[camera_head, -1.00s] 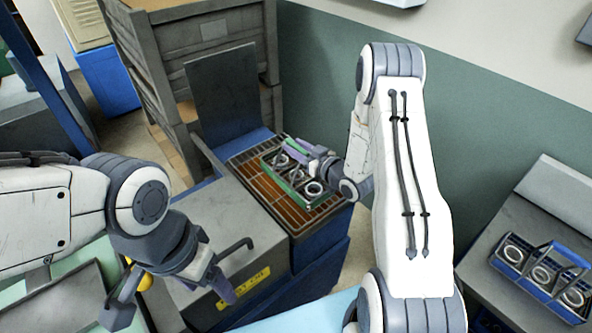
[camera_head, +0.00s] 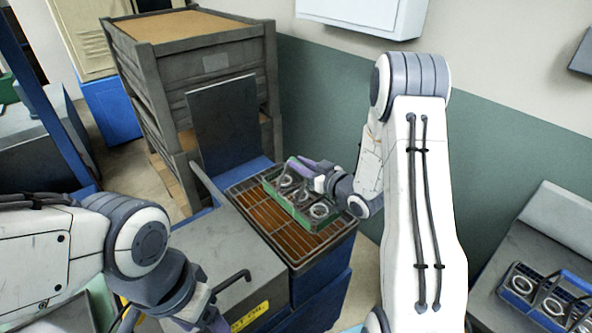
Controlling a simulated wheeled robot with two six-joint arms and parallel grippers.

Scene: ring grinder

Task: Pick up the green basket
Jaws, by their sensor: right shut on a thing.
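The green basket (camera_head: 291,207) holds several metal rings and is at the machine's wire grate (camera_head: 272,228), in the middle of the view. My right gripper (camera_head: 312,168) comes in from the right and is shut on the basket's handle, which its fingers mostly hide. The basket appears lifted a little above the grate. My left gripper (camera_head: 166,322) is at the bottom left, partly cut off by the frame edge, and its fingertips do not show clearly.
A blue basket (camera_head: 548,290) with rings stands on a grey surface at the lower right. A grey lid or panel (camera_head: 224,118) stands upright behind the grate. Stacked crates (camera_head: 205,75) are behind it. A grey machine top (camera_head: 215,235) lies left of the grate.

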